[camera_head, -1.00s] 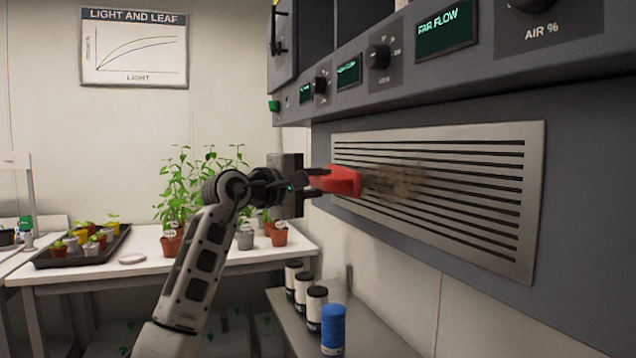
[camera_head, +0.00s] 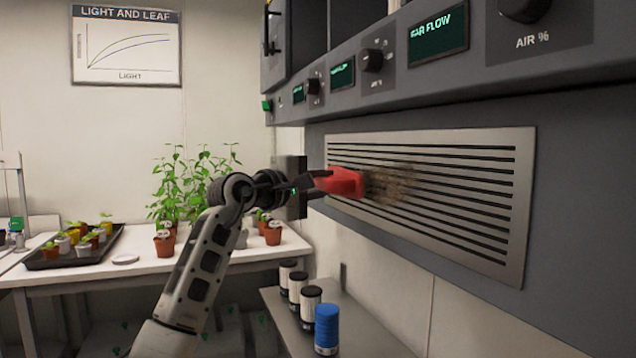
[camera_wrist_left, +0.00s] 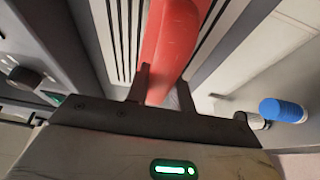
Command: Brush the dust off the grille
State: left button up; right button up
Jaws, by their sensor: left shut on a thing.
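The metal grille (camera_head: 500,165) with dark horizontal slots is set in the grey chamber front. A brown dust patch (camera_head: 398,187) lies on its left-middle part. My left gripper (camera_head: 316,183) is shut on a red brush (camera_head: 343,183), whose head points right at the grille beside the dust patch. Whether the bristles touch the grille cannot be told. In the left wrist view the red handle (camera_wrist_left: 174,45) stands between the fingers (camera_wrist_left: 165,88), with the slotted grille (camera_wrist_left: 120,35) behind it; the bristles are hidden there. My right gripper is out of view.
Knobs (camera_head: 372,59) and green displays (camera_head: 438,35) jut out above the grille. Below, a shelf (camera_head: 372,335) holds several dark-lidded canisters (camera_head: 311,308) and a blue one (camera_head: 327,328). A white table (camera_head: 110,275) with potted plants (camera_head: 163,243) and a black tray (camera_head: 75,262) stands behind my arm.

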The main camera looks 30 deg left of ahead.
aim_at(336, 187)
pick_arm(q)
jog(key=shift+s+d+b, duration=0.45)
jog(key=shift+s+d, duration=0.45)
jog(key=shift+s, duration=0.05)
jog(key=shift+s+d+b, duration=0.5)
jog(key=shift+s+d, duration=0.75)
jog(key=shift+d, duration=0.25)
jog(key=shift+s+d+b, duration=0.5)
jog(key=shift+s+d, duration=0.75)
jog(key=shift+d, duration=0.25)
jog(key=shift+s+d+b, duration=1.7)
jog(key=shift+s+d, duration=1.8)
jog(key=shift+d, duration=0.3)
jog(key=shift+w+a+p, duration=0.25)
jog(key=shift+w+a, duration=1.5)
jog(key=shift+a, duration=0.15)
jog(key=shift+w+a+p, duration=0.2)
jog(key=shift+w+a, duration=1.55)
jog(key=shift+a, duration=0.15)
jog(key=shift+w+a+p, duration=0.65)
jog(key=shift+w+a, duration=0.55)
jog(key=shift+a, duration=0.2)
jog(key=shift+w+a+r+p, duration=0.1)
jog(key=shift+w+a+p, duration=2.1)
jog(key=shift+a, duration=0.25)
